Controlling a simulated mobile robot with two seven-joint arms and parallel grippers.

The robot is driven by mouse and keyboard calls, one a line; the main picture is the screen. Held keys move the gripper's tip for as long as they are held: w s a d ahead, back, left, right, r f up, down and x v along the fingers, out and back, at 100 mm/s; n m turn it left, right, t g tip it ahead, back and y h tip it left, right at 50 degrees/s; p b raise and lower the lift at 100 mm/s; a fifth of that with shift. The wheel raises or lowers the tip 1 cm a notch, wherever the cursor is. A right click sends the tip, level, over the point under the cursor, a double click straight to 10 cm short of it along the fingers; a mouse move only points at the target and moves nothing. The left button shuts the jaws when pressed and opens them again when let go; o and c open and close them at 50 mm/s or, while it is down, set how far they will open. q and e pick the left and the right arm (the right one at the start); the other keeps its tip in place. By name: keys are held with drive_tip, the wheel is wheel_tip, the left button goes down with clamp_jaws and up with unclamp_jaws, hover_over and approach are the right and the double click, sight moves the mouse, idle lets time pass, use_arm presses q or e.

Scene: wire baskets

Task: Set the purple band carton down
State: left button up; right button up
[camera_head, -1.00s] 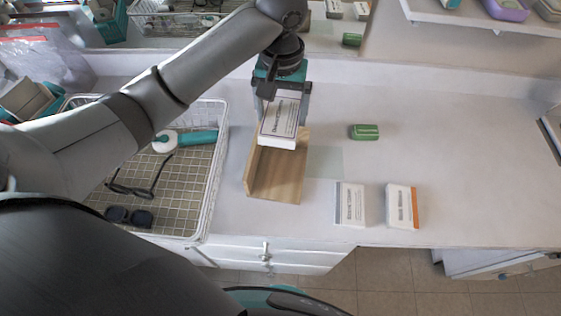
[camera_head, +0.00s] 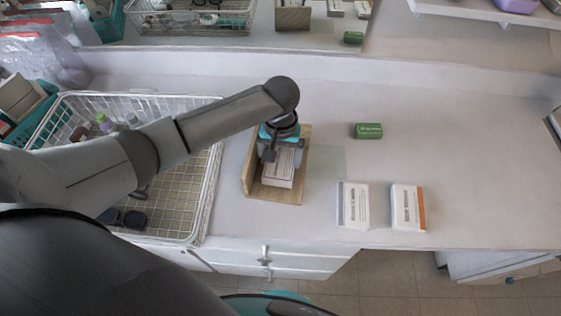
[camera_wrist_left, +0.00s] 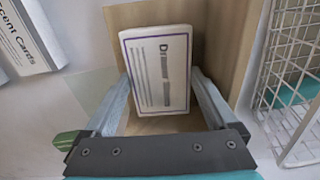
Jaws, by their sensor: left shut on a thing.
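The purple band carton (camera_head: 279,176) is a white box; its face with a thin purple border shows in the left wrist view (camera_wrist_left: 158,70). My left gripper (camera_head: 284,152) is shut on it, with one finger on each side of the carton in the wrist view (camera_wrist_left: 160,88). The carton is inside the open wooden holder (camera_head: 290,198), close over its floor; I cannot tell whether it touches the floor. The holder has a raised wall on its left. My right gripper is out of view.
A white wire basket (camera_head: 211,190) stands left of the holder, holding sunglasses and small items.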

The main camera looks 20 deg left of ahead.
sight(281, 161)
use_arm(q)
drive_tip(key=shift+f, duration=0.8)
drive_tip(key=shift+f, duration=0.15)
drive_tip(key=o, duration=1.1)
wheel_tip(281, 161, up, 12)
drive_tip(key=p, duration=0.2)
drive_tip(key=shift+p, duration=0.3)
